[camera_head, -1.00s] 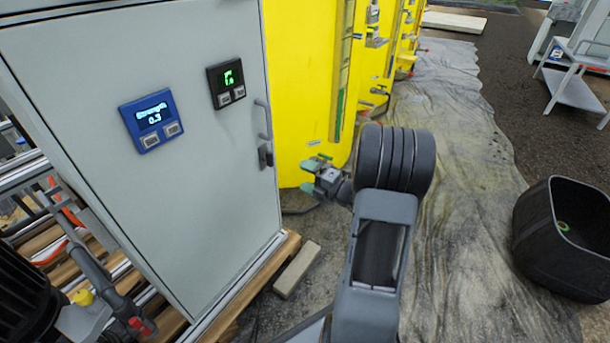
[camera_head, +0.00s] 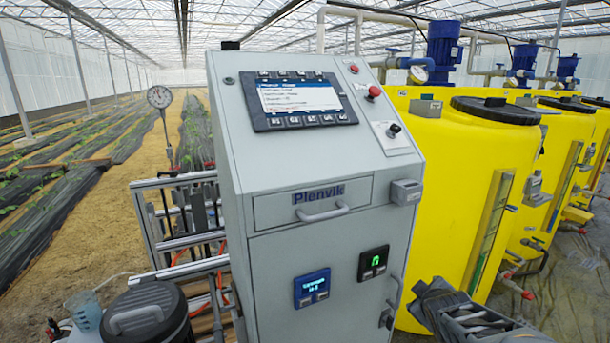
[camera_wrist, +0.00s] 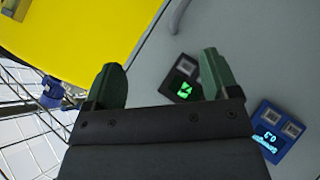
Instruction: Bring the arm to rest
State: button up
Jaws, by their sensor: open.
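My gripper (camera_wrist: 162,75) shows in the wrist view with its two dark green fingers wide apart and nothing between them. Behind the fingers is the grey cabinet front with a black module (camera_wrist: 184,80) showing a green digit and a blue module (camera_wrist: 276,131). I cannot tell how far the fingers are from it. In the head view part of my arm (camera_head: 470,312) shows at the lower right, in front of a yellow tank; the gripper does not show there.
The grey control cabinet (camera_head: 330,240) stands in the middle, with a screen (camera_head: 298,100), a red button (camera_head: 374,92) and a drawer handle (camera_head: 322,213). Yellow tanks (camera_head: 450,170) stand to its right. Metal rails (camera_head: 180,240) and a black-lidded container (camera_head: 146,318) are at left.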

jog(key=s+a+r+m+g+y+p, duration=0.3)
jog(key=s+a+r+m+g+p, duration=0.3)
jog(key=s+a+r+p, duration=0.6)
notch_tip(320, 180, up, 2)
jog(key=s+m, duration=0.1)
jog(key=s, duration=0.2)
jog(key=shift+g, duration=0.3)
